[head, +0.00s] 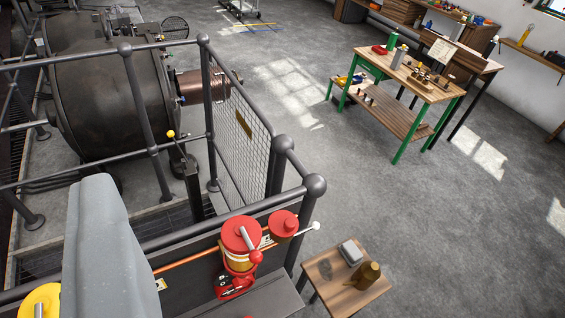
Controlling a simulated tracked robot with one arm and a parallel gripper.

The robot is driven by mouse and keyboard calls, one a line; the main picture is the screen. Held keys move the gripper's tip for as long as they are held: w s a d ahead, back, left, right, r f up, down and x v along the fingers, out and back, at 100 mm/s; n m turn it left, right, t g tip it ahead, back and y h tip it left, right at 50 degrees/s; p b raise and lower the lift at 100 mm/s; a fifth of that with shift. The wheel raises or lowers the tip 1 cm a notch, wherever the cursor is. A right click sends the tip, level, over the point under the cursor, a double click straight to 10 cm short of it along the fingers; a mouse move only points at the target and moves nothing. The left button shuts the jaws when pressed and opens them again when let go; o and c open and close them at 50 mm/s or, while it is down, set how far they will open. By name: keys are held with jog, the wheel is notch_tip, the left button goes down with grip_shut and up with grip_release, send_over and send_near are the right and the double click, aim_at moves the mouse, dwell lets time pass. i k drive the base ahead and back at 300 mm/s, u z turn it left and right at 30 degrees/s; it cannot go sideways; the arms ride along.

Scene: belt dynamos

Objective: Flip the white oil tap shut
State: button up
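The white oil tap shows as a white ball knob (316,226) on a short, thin lever. The lever sticks out to the right of a small red-capped oil pot (283,222), tilted slightly upward. To the left stands a larger red-capped oil pot (240,236) with an amber body and a lever with a red ball knob (257,257). A copper pipe runs between the pots. The valve under the small pot is hidden. My gripper is not in view, and nothing is seen touching the white knob.
Grey railings (150,120) and a mesh panel (240,150) fence off a large dark machine (110,90) at left. A small wooden table (325,290) holds a grey box and a brass can. A green-legged bench (405,85) stands at back right. Open floor (440,220) lies between.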

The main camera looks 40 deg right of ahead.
aim_at(315, 225)
jog(key=u, duration=0.45)
jog(key=k, duration=0.9)
jog(key=z, duration=1.1)
jog(key=i, duration=0.5)
jog(key=u, duration=0.1)
